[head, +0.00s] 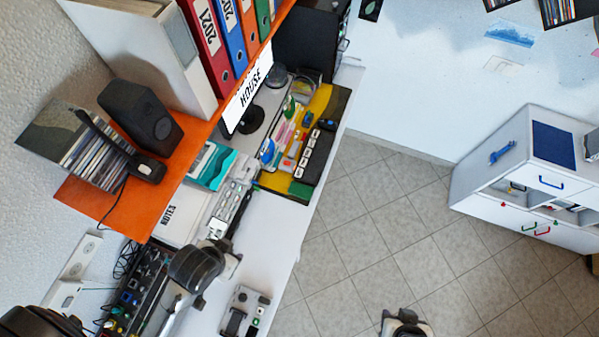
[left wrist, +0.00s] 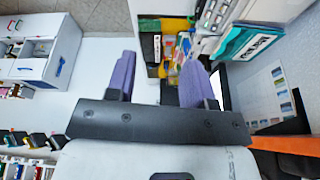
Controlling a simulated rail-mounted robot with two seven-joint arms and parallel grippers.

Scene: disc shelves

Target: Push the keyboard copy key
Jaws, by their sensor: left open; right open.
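I cannot tell for sure which thing is the keyboard, and I cannot read a copy key. A small grey device (head: 245,312) with a few black, white and green keys lies on the white desk at the bottom of the head view. My left gripper (left wrist: 160,60) is open and empty, with two purple fingers spread apart in the left wrist view. In the head view my left arm's dark wrist is over the desk, left of the grey device. My right gripper (head: 405,325) is at the bottom edge of the head view, over the floor, and is open.
An orange shelf (head: 100,212) holds binders, a black speaker (head: 142,112) and discs. Beneath are a monitor, a teal box (head: 211,166) and a yellow tray (head: 322,100) of stationery. A white cabinet (head: 500,170) stands right. The tiled floor (head: 370,225) between is clear.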

